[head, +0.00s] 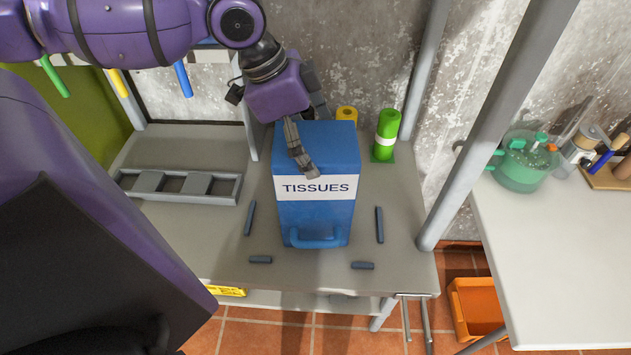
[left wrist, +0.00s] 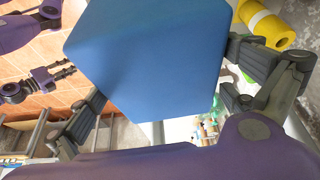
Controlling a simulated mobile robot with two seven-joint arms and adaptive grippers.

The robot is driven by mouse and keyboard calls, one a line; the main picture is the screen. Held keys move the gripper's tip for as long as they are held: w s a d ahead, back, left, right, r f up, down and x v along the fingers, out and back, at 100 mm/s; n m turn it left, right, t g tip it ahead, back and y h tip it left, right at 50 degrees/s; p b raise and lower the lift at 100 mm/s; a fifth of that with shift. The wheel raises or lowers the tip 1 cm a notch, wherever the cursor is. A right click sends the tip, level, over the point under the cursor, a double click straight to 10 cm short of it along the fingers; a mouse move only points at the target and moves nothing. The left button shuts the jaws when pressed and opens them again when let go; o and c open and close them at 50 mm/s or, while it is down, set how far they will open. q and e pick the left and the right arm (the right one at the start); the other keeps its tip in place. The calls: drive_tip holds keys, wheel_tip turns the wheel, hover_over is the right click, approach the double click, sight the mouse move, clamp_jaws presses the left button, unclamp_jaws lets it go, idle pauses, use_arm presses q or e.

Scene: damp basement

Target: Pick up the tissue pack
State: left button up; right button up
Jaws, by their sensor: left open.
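The tissue pack (head: 315,218) is a blue box with a white band reading TISSUES and a blue handle low on its front. It stands on the grey workbench (head: 390,255). My left gripper (head: 311,135) is over the pack's top, toward its back. In the left wrist view the pack's blue face (left wrist: 150,55) fills the middle, with one open finger on either side. Whether the fingers touch it cannot be told. My right gripper (left wrist: 60,74) is small at the left of that view, away from the pack; its opening is unclear.
Dark bars (head: 379,224) lie around the pack. A grey slotted rack (head: 180,199) lies left. Grey posts (head: 490,120) rise at right. The bench front is mostly clear.

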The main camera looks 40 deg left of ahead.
use_arm(q)
drive_tip(key=c, duration=1.8)
drive_tip(key=shift+o, duration=0.2)
drive_tip(key=shift+r, duration=0.1)
